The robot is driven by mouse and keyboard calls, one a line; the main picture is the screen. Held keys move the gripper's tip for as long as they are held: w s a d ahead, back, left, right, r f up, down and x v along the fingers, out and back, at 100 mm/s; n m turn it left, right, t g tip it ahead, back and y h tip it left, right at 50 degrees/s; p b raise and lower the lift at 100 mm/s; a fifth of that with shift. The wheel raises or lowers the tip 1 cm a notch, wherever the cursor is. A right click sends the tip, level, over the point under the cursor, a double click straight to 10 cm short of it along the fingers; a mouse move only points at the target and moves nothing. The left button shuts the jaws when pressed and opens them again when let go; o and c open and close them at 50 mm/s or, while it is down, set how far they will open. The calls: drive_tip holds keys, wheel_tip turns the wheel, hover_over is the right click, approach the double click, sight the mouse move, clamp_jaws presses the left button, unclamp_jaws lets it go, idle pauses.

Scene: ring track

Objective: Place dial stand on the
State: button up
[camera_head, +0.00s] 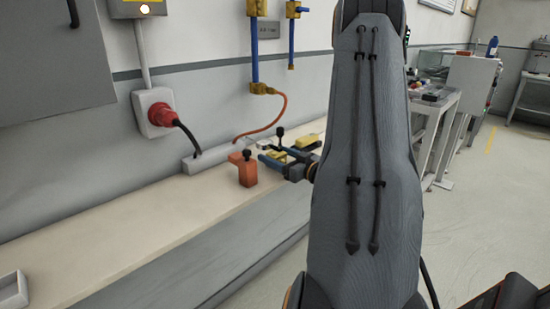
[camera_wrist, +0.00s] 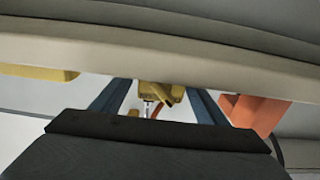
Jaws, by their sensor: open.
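My gripper (camera_head: 268,155) is low over the bench, with its two blue fingers apart. In the wrist view the fingers (camera_wrist: 157,92) lie on either side of a yellow piece (camera_wrist: 153,91) with a thin metal stem. I cannot tell whether they touch it. In the head view a small yellow piece (camera_head: 277,155) shows by the fingers, with a dark knob above it. An orange block (camera_head: 247,172) with a black knob stands left of the fingers; it also shows in the wrist view (camera_wrist: 258,112). I cannot tell for certain which piece is the dial stand.
The long bench (camera_head: 120,228) runs along the wall, clear at its near left except for a white tray (camera_head: 12,291). A yellow block (camera_head: 307,142) lies behind the gripper. A red plug (camera_head: 161,115) and an orange hose (camera_head: 281,108) hang near the bench. My arm hides the right side.

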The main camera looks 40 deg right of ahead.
drive_tip(key=shift+w, duration=0.5)
clamp_jaws()
drive_tip(key=shift+r, duration=0.1)
